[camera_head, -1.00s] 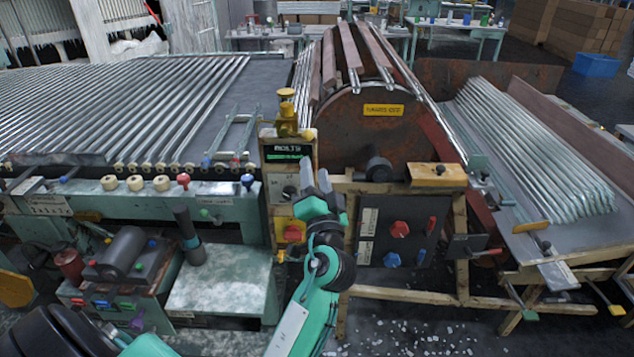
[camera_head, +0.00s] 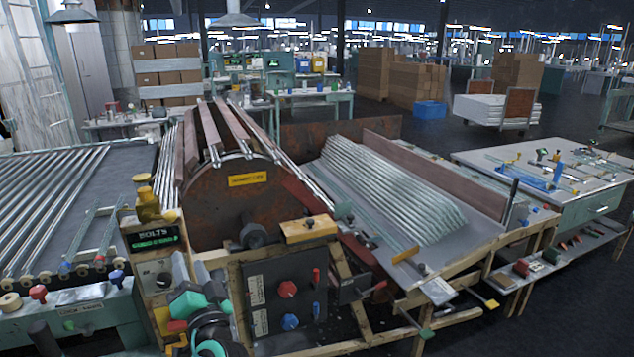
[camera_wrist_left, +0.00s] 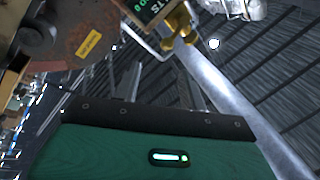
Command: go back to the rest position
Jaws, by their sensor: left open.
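My left gripper (camera_head: 191,268) shows at the lower left of the head view, green and black with two grey fingers pointing up. Its fingers stand apart with nothing between them. It appears in front of the lower right part of the box marked BOLTS (camera_head: 153,239); the distance between them is unclear. In the left wrist view the gripper's green and black body fills the bottom, and part of the BOLTS box (camera_wrist_left: 152,8) shows at the top. My right gripper is in neither view.
The rusty drum (camera_head: 235,205) of the tubing machine stands right of the box. A control panel (camera_head: 286,292) with red and blue knobs is below it. Glass tubes (camera_head: 385,185) lie on a sloped tray at right. A worktable (camera_head: 490,157) stands farther right. Dark floor (camera_head: 560,320) is clear at lower right.

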